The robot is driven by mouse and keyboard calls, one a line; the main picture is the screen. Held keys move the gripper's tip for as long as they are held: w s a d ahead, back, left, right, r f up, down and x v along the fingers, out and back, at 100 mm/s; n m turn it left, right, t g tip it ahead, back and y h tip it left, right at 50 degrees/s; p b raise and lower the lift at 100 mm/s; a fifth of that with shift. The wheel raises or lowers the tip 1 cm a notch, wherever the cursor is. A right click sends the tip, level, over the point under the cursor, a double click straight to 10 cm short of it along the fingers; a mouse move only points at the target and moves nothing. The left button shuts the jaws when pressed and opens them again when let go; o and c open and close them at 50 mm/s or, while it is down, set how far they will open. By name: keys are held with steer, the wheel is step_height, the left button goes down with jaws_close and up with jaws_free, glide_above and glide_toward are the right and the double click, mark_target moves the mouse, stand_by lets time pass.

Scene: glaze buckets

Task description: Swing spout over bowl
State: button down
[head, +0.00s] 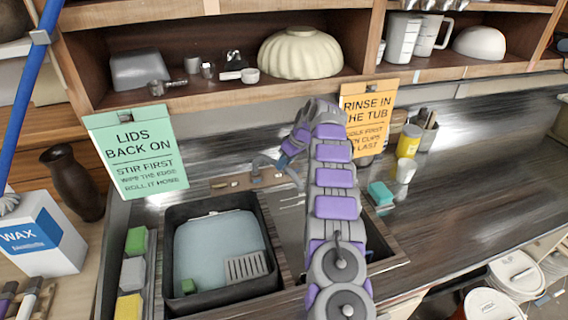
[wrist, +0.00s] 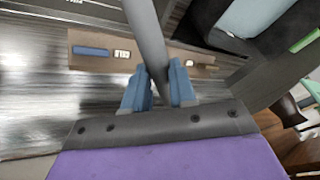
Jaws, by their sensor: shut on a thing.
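The grey spout (wrist: 148,35) runs between the blue fingertips of my gripper (wrist: 158,88) in the wrist view, and the gripper is shut on it. In the head view my gripper (head: 289,158) is at the back of the sink, beside the tap deck (head: 235,182). The sink has a left bowl holding a dark tub (head: 180,270) of pale blue-grey water, and a right bowl (head: 287,205). My arm covers much of the right bowl.
A green sign (head: 137,150) and an orange sign (head: 368,115) hang from the shelf (head: 330,88) above. Sponges (head: 131,272) sit left of the sink. A teal sponge (head: 380,193) and a yellow jar (head: 408,141) stand right. The counter (head: 480,170) farther right is clear.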

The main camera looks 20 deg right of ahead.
steer(key=shift+a+r, duration=0.1)
steer(key=shift+a, duration=0.1)
steer(key=c, duration=0.9)
jaws_free()
steer(key=shift+w+d, duration=0.1)
steer(key=shift+d, duration=0.05)
steer(key=shift+s+f, duration=0.2)
steer(key=shift+f, duration=0.05)
